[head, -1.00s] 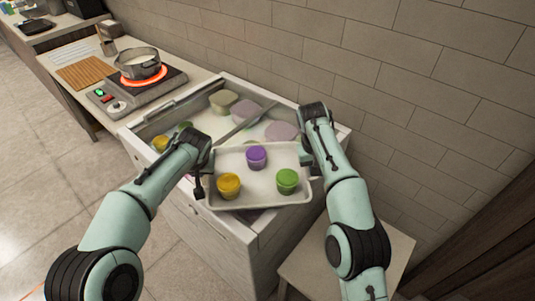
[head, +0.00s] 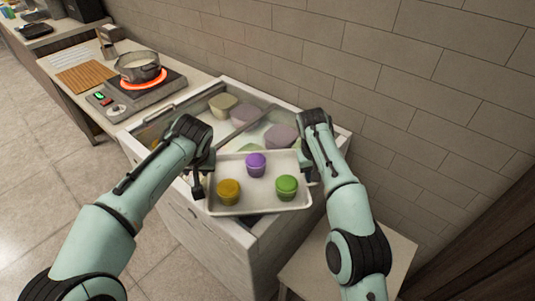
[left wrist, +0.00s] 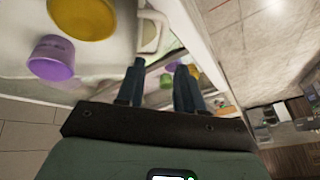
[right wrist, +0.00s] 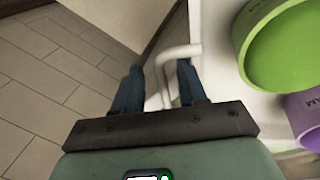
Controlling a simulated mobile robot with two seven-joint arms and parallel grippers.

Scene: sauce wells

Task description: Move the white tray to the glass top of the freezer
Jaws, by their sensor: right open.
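The white tray (head: 240,210) carries a yellow cup (head: 228,192), a purple cup (head: 256,165) and a green cup (head: 286,188), all upright. It lies over the near end of the freezer's glass top (head: 215,118); its front edge reaches over the freezer's near rim. My left gripper (head: 200,180) is at the tray's left side. In the left wrist view its fingers (left wrist: 160,75) are apart and empty, with a tray handle (left wrist: 152,40) just beyond them. My right gripper (head: 310,172) is at the right side, its fingers (right wrist: 160,82) open around the other handle (right wrist: 180,54).
Tubs show through the freezer glass. A counter on the left holds a pot (head: 138,68) on a glowing hotplate (head: 140,85) and a wooden board (head: 85,77). A brick wall runs behind the freezer. A low table (head: 335,270) stands at the near right.

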